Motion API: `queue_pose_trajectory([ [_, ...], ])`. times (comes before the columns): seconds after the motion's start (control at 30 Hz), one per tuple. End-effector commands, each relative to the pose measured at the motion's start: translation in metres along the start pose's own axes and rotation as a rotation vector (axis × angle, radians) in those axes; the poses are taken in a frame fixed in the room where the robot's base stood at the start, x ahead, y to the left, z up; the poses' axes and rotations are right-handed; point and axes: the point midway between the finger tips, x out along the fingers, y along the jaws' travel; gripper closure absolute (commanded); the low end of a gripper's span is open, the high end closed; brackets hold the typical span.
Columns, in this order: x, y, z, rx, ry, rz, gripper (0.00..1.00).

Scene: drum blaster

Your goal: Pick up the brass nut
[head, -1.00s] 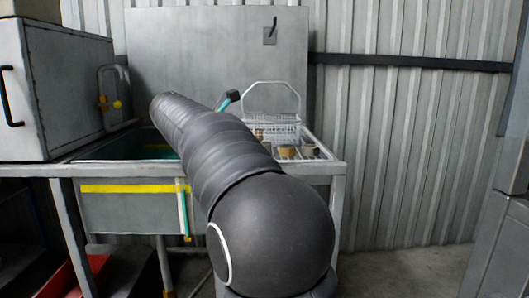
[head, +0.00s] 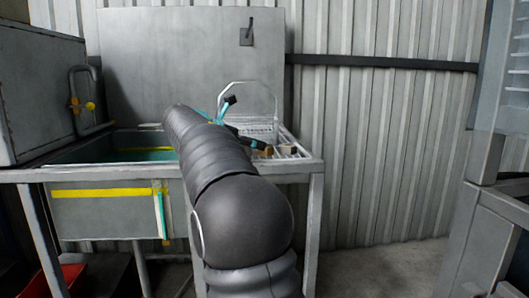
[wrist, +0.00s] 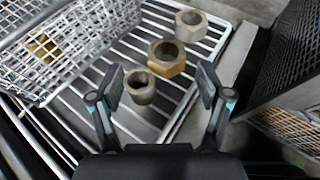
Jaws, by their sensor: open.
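The brass nut (wrist: 182,68), golden and six-sided, lies on the slatted rack in the wrist view, between two duller nuts. It looks like the brownish piece (head: 268,151) on the drainer in the head view. My gripper (wrist: 160,84) is open and empty, its fingers spread wide. The brass nut shows beyond the fingertips, between them and nearer the right one. A smaller grey-brown nut (wrist: 142,94) shows closer, near the left fingertip. In the head view my gripper (head: 246,122) is over the drainer, partly behind my arm. I cannot tell its height above the nuts.
A third dull nut (wrist: 191,32) lies farther along the rack (wrist: 112,62). A wire basket (wrist: 75,50) with a brassy piece (wrist: 43,46) inside stands at left. The rack's raised edge (wrist: 222,62) and a dark mesh (wrist: 285,60) are at right. The sink (head: 110,205) is left of the drainer.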

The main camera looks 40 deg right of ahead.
Motion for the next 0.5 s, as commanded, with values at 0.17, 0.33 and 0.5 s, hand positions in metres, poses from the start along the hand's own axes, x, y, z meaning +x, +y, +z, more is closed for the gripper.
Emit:
queue_pose_trajectory([
  [0.17,0.02,-0.006,0.002,0.002,0.001,-0.003,0.23],
  [0.33,0.044,-0.008,0.003,0.001,0.001,-0.004,0.23],
  [0.5,0.05,-0.007,0.004,0.0,0.0,0.0,0.23],
])
